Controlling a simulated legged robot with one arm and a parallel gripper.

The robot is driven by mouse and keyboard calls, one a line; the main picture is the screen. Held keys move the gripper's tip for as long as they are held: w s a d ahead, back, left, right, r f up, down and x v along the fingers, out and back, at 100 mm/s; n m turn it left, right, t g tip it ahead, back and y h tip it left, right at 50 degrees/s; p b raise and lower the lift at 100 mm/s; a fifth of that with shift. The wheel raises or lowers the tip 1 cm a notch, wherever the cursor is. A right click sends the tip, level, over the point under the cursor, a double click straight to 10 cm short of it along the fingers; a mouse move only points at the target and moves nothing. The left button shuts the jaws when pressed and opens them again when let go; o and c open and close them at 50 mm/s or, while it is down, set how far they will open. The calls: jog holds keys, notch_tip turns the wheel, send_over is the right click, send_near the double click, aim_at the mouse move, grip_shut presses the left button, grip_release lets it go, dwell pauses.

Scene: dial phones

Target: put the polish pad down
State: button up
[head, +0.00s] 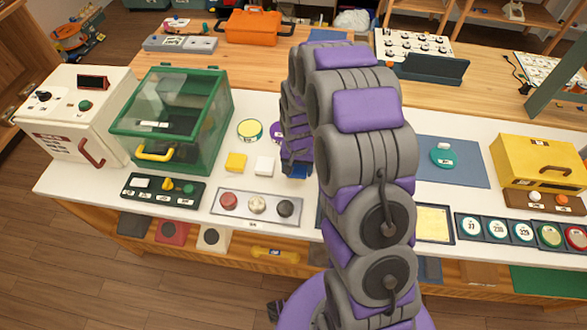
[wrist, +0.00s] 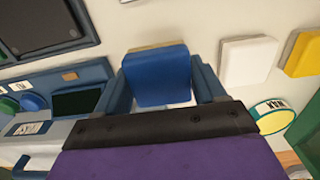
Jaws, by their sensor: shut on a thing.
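The polish pad appears to be the blue square block (wrist: 157,76) with a tan layer at its far edge in the wrist view. My gripper (wrist: 162,66) is shut on it, with a blue finger on each side. In the head view my gripper (head: 297,167) is low over the white counter, right of a white pad (head: 264,166) and a yellow pad (head: 236,162). The held pad is mostly hidden there by my arm. I cannot tell whether it touches the counter. The white pad (wrist: 247,61) and yellow pad (wrist: 304,53) also show in the wrist view.
A yellow-lidded round tin (head: 250,129) stands behind the pads. A grey strip with round samples (head: 257,206) lies in front. A green-framed clear box (head: 173,118) stands left, a yellow box (head: 541,163) right. Bare white counter shows around the pads.

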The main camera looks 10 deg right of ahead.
aim_at(296, 167)
jog(key=shift+w+a+f, duration=0.1)
jog(key=shift+w+a, duration=0.15)
jog(key=shift+w, duration=0.25)
jog(key=shift+w+a+f, duration=0.1)
jog(key=shift+w+a, duration=0.1)
jog(key=shift+w, duration=0.25)
jog(key=shift+w+d, duration=0.35)
jog(key=shift+w+d+f+b, duration=0.1)
jog(key=shift+d+f+b, duration=0.1)
jog(key=shift+b, duration=0.1)
notch_tip(296, 167, down, 3)
jog(key=shift+r+b, duration=0.15)
jog(key=shift+b, duration=0.35)
jog(key=shift+a+f, duration=0.15)
jog(key=shift+f, duration=0.1)
jog(key=shift+a+r, duration=0.1)
jog(key=shift+a, duration=0.3)
jog(key=o, duration=0.6)
jog(key=shift+o, duration=1.3)
jog(key=shift+d, duration=0.35)
jog(key=shift+o, duration=0.8)
jog(key=shift+d, duration=0.1)
jog(key=shift+a, duration=0.25)
